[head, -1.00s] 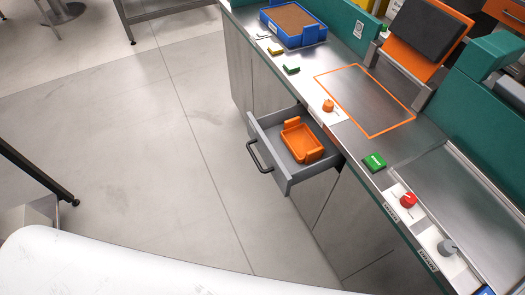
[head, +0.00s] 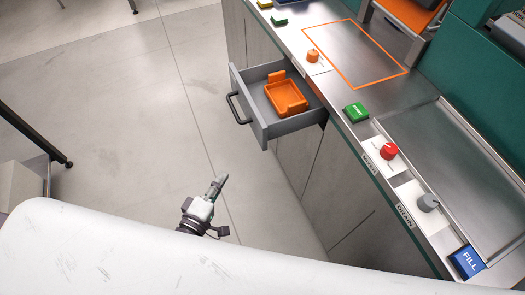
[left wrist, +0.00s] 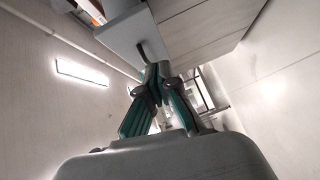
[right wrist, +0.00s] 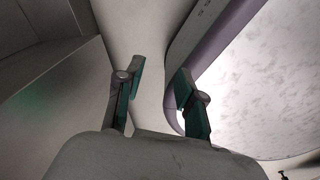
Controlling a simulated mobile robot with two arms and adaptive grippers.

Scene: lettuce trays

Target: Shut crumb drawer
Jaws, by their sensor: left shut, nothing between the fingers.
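The crumb drawer (head: 262,121) is grey and stands pulled out of the counter front in the head view. Its dark bar handle (head: 236,107) faces left. An orange tray (head: 287,97) lies inside it. My left gripper (head: 217,184) is shut and empty, low in front of the counter, nearer me than the drawer and apart from it. In the left wrist view its fingers (left wrist: 156,76) are together, with the drawer (left wrist: 122,36) and its handle (left wrist: 143,49) beyond them. My right gripper (right wrist: 160,88) shows only in the right wrist view, open and empty.
The steel counter (head: 340,92) carries an orange knob (head: 313,56), a green button (head: 356,112), a red knob (head: 388,151), a grey knob (head: 428,202) and a blue FILL button (head: 467,262). The floor (head: 120,110) left of the drawer is clear.

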